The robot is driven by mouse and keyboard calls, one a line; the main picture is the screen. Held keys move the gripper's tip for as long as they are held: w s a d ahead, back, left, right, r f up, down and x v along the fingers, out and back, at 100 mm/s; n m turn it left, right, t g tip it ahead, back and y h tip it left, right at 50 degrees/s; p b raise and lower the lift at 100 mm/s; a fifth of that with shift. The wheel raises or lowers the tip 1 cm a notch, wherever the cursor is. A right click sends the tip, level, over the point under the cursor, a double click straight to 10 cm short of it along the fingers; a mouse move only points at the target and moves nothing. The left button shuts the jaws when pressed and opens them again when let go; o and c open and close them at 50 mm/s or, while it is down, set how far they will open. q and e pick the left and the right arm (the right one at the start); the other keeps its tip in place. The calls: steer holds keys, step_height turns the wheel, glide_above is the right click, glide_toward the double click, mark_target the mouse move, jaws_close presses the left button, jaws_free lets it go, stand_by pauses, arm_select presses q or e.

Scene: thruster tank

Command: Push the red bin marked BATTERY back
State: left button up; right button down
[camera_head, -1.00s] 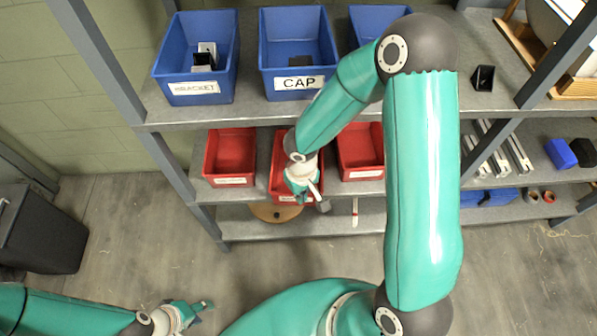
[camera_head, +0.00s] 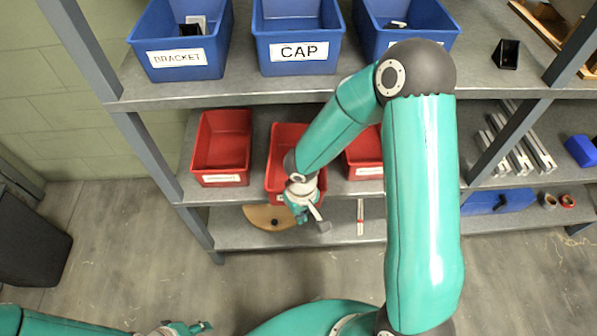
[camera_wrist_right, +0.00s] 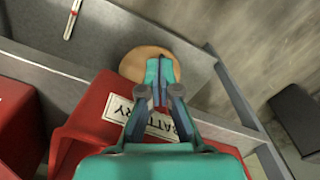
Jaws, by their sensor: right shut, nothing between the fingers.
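The red BATTERY bin (camera_head: 285,140) is the middle of the red bins on the middle shelf in the head view. Its front reaches farther out than the red bin at its left. Its label (camera_wrist_right: 121,108) reads BATTERY in the right wrist view, partly covered by my gripper. My right gripper (camera_head: 316,217) is shut and empty at the bin's front, pointing down and outward; it also shows in the wrist view (camera_wrist_right: 160,72). I cannot tell whether it touches the bin. My left gripper (camera_head: 203,326) is low at the bottom edge, away from the shelves; its jaws are too small to judge.
Red bins stand at the left (camera_head: 222,145) and right (camera_head: 364,155), close beside the BATTERY bin. Blue bins, BRACKET (camera_head: 178,60) and CAP (camera_head: 298,53) among them, stand on the shelf above. A round wooden piece (camera_head: 266,217) lies on the bottom shelf. A grey post (camera_head: 140,150) is at the left.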

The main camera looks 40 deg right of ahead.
steer(key=shift+w+d+f, duration=0.1)
steer(key=shift+w+d, duration=0.05)
steer(key=shift+w, duration=0.05)
stand_by(0.5)
steer(key=shift+w+d+p, duration=0.45)
steer(key=shift+w+p, duration=0.1)
steer(key=shift+w, duration=0.2)
steer(key=shift+w+d+p, duration=0.45)
steer(key=shift+w+p, duration=0.1)
steer(key=shift+w, duration=0.2)
steer(key=shift+w+d+p, duration=0.45)
steer(key=shift+w+p, duration=0.1)
steer(key=shift+w, duration=0.2)
steer(key=shift+w+d, duration=0.1)
steer(key=shift+w, duration=0.15)
steer(key=shift+w+d, duration=0.15)
